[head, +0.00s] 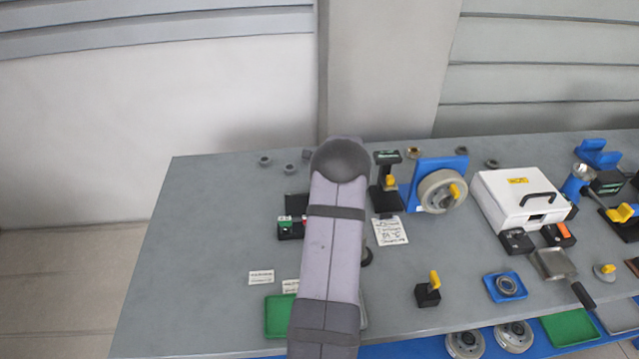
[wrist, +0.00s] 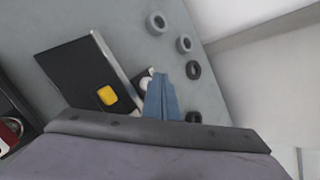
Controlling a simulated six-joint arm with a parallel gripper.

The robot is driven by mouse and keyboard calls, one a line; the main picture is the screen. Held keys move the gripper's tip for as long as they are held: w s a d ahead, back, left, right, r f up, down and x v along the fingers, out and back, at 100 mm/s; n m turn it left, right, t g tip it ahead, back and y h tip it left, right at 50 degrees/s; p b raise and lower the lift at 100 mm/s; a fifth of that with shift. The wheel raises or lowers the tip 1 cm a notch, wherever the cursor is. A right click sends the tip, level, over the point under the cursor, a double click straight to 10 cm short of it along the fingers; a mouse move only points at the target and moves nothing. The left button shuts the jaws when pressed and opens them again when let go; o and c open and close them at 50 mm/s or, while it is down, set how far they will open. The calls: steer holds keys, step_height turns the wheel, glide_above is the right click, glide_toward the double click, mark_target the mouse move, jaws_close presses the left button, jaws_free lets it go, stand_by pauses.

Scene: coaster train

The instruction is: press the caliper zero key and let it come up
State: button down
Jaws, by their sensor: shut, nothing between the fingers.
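A black flat device (wrist: 72,72) with a pale metal strip along its right edge lies on the table in the wrist view. A yellow square key (wrist: 107,95) shows on it. A small dark piece with a white round top (wrist: 145,83) is beside it, partly behind my fingers. I cannot tell for sure which of these is the caliper zero key. My gripper (wrist: 163,72) is shut and empty, its blue fingers overlapping the white round top in the picture; contact cannot be told. In the head view my arm hides the gripper; part of a black block (head: 296,205) shows left of it.
Several grey and dark rings (wrist: 184,43) lie beyond my fingers. A box with a green button (head: 286,224) is left of my arm; a green tray (head: 279,316) is nearer. A wheel on a blue stand (head: 440,190) and a white case (head: 515,195) stand to the right.

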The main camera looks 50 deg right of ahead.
steer(key=shift+f, duration=0.1)
stand_by(0.3)
steer(key=shift+f+b, duration=0.35)
steer(key=shift+b, duration=0.2)
steer(key=shift+f+b, duration=0.5)
steer(key=shift+b, duration=0.1)
stand_by(0.7)
steer(key=shift+r, duration=0.1)
stand_by(0.3)
steer(key=shift+r+p, duration=0.7)
steer(key=shift+r, duration=0.1)
steer(key=shift+r, duration=0.1)
step_height(320, 180, up, 5)
steer(key=p, duration=0.4)
stand_by(0.7)
